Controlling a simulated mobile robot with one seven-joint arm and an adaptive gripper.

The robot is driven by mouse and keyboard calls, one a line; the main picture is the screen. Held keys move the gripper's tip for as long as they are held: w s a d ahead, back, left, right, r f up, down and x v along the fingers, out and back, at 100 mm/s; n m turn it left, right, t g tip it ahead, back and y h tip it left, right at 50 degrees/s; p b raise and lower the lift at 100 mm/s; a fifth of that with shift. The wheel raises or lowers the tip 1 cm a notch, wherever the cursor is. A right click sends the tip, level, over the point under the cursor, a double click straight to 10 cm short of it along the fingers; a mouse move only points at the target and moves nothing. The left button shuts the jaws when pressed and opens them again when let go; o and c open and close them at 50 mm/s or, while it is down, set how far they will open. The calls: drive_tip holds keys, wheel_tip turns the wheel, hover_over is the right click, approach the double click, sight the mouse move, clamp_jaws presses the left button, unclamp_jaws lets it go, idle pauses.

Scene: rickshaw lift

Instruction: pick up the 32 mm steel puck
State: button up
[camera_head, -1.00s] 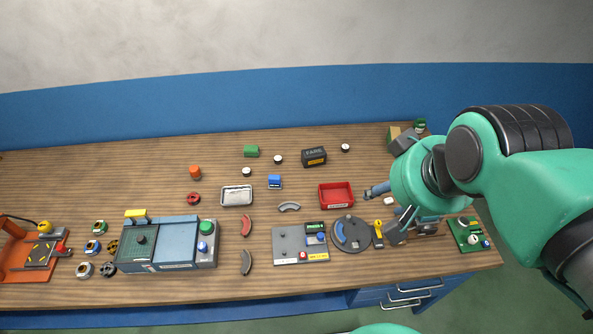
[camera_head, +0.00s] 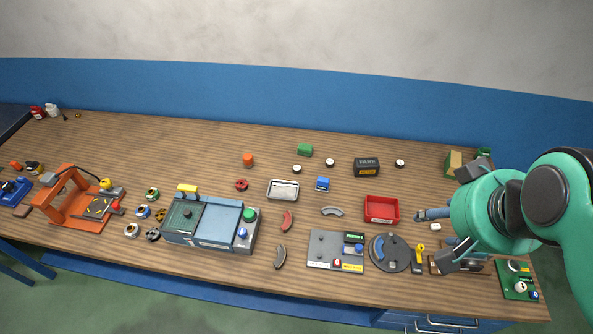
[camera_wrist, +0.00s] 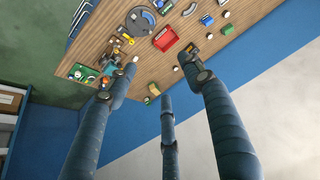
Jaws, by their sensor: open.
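Three small round pieces with pale tops and dark sides stand on the bench in the head view: a left one (camera_head: 297,169), a middle one (camera_head: 330,162) and a right one (camera_head: 399,163). They look alike at this size, and I cannot tell which, if any, is the 32 mm steel puck. My gripper (camera_head: 450,213) is open above the right part of the bench, right of these pieces, with its fingers spread. In the wrist view my gripper (camera_wrist: 157,82) shows its fingers apart with nothing between them.
A red tray (camera_head: 382,221) and a dark labelled block (camera_head: 366,168) lie left of my gripper. A round grey disc fixture (camera_head: 389,266) and a green board (camera_head: 518,290) are near the front edge. A metal tray (camera_head: 283,198) is farther left. Bare wood lies behind the pieces.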

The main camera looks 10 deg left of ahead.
drive_tip(key=w+a+r+g, duration=0.1)
drive_tip(key=w+a+r, duration=0.1)
drive_tip(key=w, duration=0.6)
drive_tip(key=w+a+r, duration=0.1)
drive_tip(key=w+a, duration=0.2)
drive_tip(key=w, duration=0.6)
drive_tip(key=w+a+f+m+g, duration=0.1)
drive_tip(key=w+a+f, duration=0.25)
drive_tip(key=w, duration=0.55)
drive_tip(key=w+a+f+m+g, duration=0.1)
drive_tip(key=w+a+f, duration=0.3)
drive_tip(key=w, duration=0.5)
drive_tip(key=w+a+f+g, duration=0.1)
drive_tip(key=w+a+f, duration=1.1)
drive_tip(key=f, duration=0.1)
drive_tip(key=w+a+f, duration=0.3)
drive_tip(key=a+f, duration=0.2)
drive_tip(key=f, duration=0.4)
drive_tip(key=w+a+f+m+g+p, duration=0.1)
drive_tip(key=w+a+f, duration=0.2)
drive_tip(key=f, duration=0.7)
drive_tip(key=shift+a+g, duration=0.3)
drive_tip(key=shift+a, duration=0.55)
drive_tip(key=shift+w+f, duration=0.1)
drive_tip(key=shift+f, duration=0.05)
